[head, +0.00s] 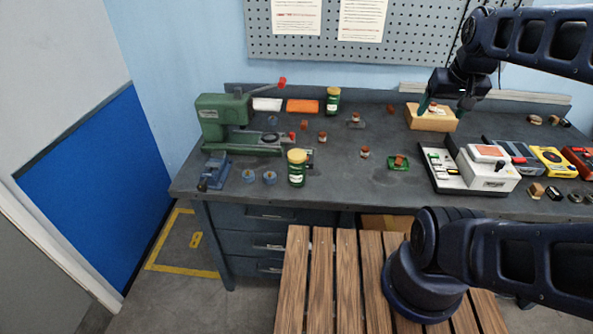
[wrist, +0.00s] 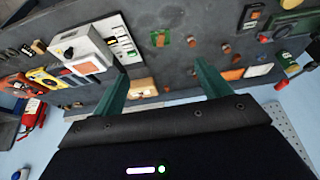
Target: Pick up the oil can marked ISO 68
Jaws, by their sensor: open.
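Two green cans with pale labels stand upright on the bench in the head view. The near can (head: 297,168) has a yellowish lid and stands right of the green press. The far can (head: 333,100) stands by the back edge, beside an orange tray. Their lettering is too small to read, so I cannot tell which is ISO 68. My gripper (head: 445,104) is open and empty, over a wooden box at the back right, well right of both cans.
The green press (head: 222,125) stands at the left. The orange tray (head: 302,106) lies behind. Small blocks dot the middle, with bare bench between them. The wooden box (head: 432,118) is under my gripper. A white device (head: 487,174) and several meters fill the right.

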